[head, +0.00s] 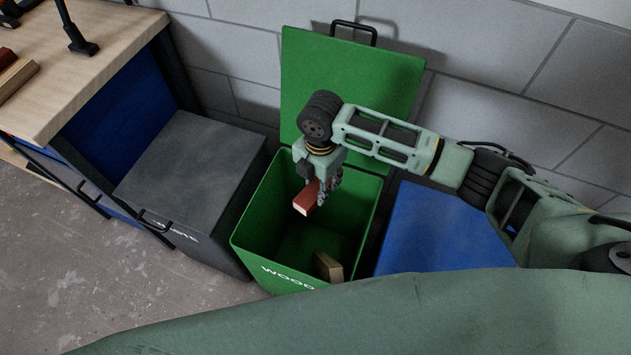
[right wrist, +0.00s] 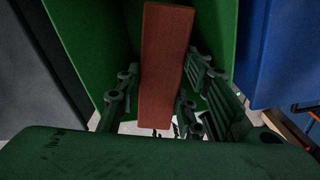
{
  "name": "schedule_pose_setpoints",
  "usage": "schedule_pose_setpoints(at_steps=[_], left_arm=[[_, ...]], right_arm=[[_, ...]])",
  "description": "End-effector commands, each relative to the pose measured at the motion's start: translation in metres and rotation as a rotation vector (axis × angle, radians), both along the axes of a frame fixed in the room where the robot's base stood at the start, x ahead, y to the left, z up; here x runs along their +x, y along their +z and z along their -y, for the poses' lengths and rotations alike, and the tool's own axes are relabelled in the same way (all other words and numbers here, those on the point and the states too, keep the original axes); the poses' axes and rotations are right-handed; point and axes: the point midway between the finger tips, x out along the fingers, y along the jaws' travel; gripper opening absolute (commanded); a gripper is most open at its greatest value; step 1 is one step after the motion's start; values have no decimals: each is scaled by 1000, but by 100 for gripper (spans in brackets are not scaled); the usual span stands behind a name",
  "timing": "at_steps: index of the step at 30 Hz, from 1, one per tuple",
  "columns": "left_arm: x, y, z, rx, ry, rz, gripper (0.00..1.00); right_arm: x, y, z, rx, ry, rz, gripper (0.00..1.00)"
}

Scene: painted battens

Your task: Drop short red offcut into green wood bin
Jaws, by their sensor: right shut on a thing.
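The short red offcut (head: 307,198) is held in my right gripper (head: 325,190), above the open mouth of the green wood bin (head: 262,205). In the right wrist view the offcut's red face (right wrist: 165,65) lies between the fingers of my right gripper (right wrist: 160,100), which are shut on it. The bin's green wall (right wrist: 85,40) shows behind it. The bin's lid (head: 350,85) stands open against the wall, and its front reads WOOD. My left gripper is not in view.
A pale wood piece (head: 328,266) is inside the bin near its front. A closed dark grey bin (head: 190,170) stands to the left and a blue bin (head: 435,230) to the right. A workbench (head: 85,65) is at the upper left.

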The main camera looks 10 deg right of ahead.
Motion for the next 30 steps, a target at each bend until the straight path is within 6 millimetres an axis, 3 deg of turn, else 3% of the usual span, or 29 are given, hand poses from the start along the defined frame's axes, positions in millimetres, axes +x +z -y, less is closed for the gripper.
schedule_pose_setpoints(at_steps=[6,14,30], left_arm=[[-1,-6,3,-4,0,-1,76],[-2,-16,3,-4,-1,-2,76],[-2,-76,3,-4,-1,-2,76]], right_arm=[[11,-7,-5,-6,176,6,6],[13,-17,-6,-7,211,7,6],[13,-68,-6,-6,208,9,6]])
